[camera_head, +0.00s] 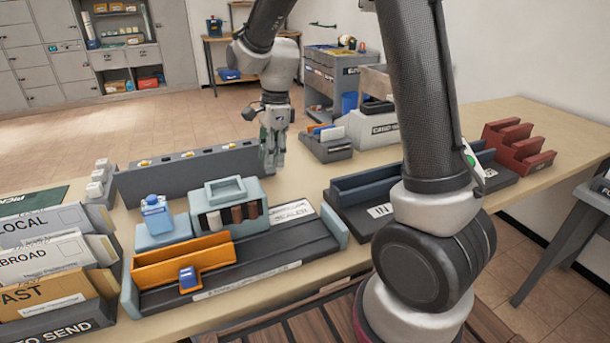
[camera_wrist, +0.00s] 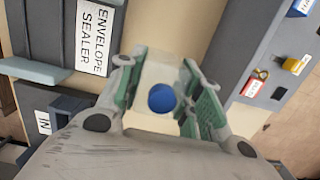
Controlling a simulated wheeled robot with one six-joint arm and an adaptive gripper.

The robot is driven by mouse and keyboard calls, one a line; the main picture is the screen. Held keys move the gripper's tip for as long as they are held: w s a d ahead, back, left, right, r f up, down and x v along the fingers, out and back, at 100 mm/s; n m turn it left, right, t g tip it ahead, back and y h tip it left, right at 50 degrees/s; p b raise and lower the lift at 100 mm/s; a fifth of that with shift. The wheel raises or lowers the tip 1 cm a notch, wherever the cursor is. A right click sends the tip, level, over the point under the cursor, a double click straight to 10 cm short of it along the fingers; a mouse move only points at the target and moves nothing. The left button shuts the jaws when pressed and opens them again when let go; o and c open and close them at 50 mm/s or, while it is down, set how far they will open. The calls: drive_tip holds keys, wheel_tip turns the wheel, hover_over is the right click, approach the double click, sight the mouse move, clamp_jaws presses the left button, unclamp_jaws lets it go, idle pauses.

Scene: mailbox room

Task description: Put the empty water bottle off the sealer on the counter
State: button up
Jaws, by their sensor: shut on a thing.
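My gripper (camera_head: 272,150) points down over the back of the counter, behind and to the right of the envelope sealer (camera_head: 325,250). In the wrist view my gripper (camera_wrist: 162,98) has its green pads on either side of a round blue cap, the top of the water bottle (camera_wrist: 161,98). The gripper is shut on the bottle; its body is hard to make out in both views. The sealer's label also shows in the wrist view (camera_wrist: 95,38).
A long grey switch strip (camera_head: 190,170) runs behind the sealer, close to the gripper's left. The dark IN tray (camera_head: 365,190) is to the right. A grey card holder (camera_head: 326,148) stands behind. Mail sorting trays (camera_head: 50,280) fill the left; a red rack (camera_head: 518,148) stands far right.

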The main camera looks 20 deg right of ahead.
sight(276, 145)
wheel_tip(276, 145, down, 8)
drive_tip(key=shift+f, duration=0.1)
drive_tip(key=shift+f, duration=0.1)
idle(0.3)
drive_tip(key=o, duration=0.9)
drive_tip(key=shift+c, duration=0.2)
drive_tip(key=r, duration=0.4)
drive_tip(key=d+r, duration=0.1)
drive_tip(key=r, duration=0.7)
drive_tip(key=shift+d+r, duration=0.2)
drive_tip(key=shift+d, duration=0.05)
drive_tip(key=s+d+r+n+t, duration=0.2)
drive_tip(key=s+d+r+n, duration=0.7)
drive_tip(key=s, duration=0.4)
drive_tip(key=s+d+n+t+h, duration=0.1)
drive_tip(key=s+d+n, duration=0.3)
drive_tip(key=s+n, duration=0.5)
drive_tip(key=s+t, duration=0.1)
drive_tip(key=s, duration=0.2)
drive_tip(key=shift+s+d+r, duration=0.15)
drive_tip(key=shift+s+r, duration=0.1)
drive_tip(key=shift+r, duration=0.15)
